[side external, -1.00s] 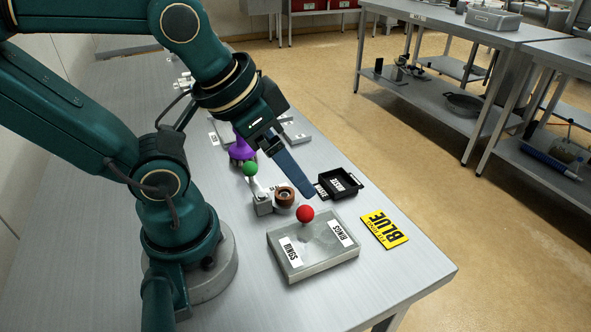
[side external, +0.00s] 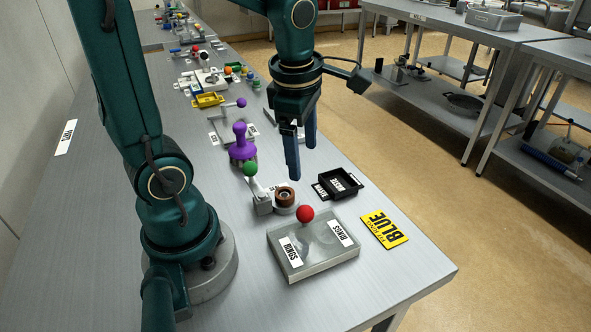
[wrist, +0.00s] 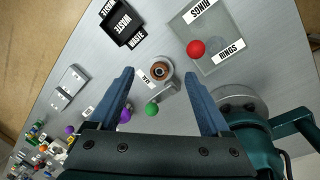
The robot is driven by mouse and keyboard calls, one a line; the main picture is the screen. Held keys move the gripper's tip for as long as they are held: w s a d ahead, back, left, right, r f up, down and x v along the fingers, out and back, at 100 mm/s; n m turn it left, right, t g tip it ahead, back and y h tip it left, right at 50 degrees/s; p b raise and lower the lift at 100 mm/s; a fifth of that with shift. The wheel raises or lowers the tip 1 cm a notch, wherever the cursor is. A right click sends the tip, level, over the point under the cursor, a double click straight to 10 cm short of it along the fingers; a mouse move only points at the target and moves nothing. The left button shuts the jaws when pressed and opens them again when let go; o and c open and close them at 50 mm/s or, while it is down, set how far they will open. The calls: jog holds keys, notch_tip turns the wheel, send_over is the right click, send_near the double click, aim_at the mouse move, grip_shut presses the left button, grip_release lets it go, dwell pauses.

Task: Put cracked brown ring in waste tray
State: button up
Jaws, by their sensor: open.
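A brown ring (side external: 285,195) sits on a small grey holder (side external: 264,208) in the side view, and it also shows in the wrist view (wrist: 160,70). I cannot make out a crack in it. The black waste tray (side external: 353,191) stands right of the ring with WASTE labels on it; it also shows at the top left of the wrist view (wrist: 146,34). My gripper (side external: 302,165) is open, empty and pointing down, above the ring and apart from it. In the wrist view the ring appears between the two blue fingers.
A box labelled RINGS (side external: 281,268) with a red knob (side external: 305,213) stands in front of the ring. A green knob (side external: 250,169) rises beside the holder, with a purple object (side external: 240,146) behind it. A yellow BLUE sign (side external: 384,229) lies near the right edge.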

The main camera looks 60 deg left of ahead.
aim_at(285, 195)
jog(key=a+f+n+g, duration=0.2)
jog(key=f+n, duration=0.1)
jog(key=a+f+n+g, duration=0.1)
jog(key=a+f, duration=0.1)
jog(key=shift+f+n+h, duration=0.2)
jog(key=shift+n+h, duration=0.1)
jog(key=shift+n, duration=0.1)
jog(key=shift+s+a+f, duration=0.1)
jog(key=shift+s+f, duration=0.15)
jog(key=shift+f, duration=0.35)
jog(key=shift+s+a+f, duration=0.1)
jog(key=shift+s+f, duration=0.05)
jog(key=shift+f, duration=0.95)
jog(key=shift+s+f, duration=0.15)
jog(key=shift+f, duration=0.9)
grip_shut()
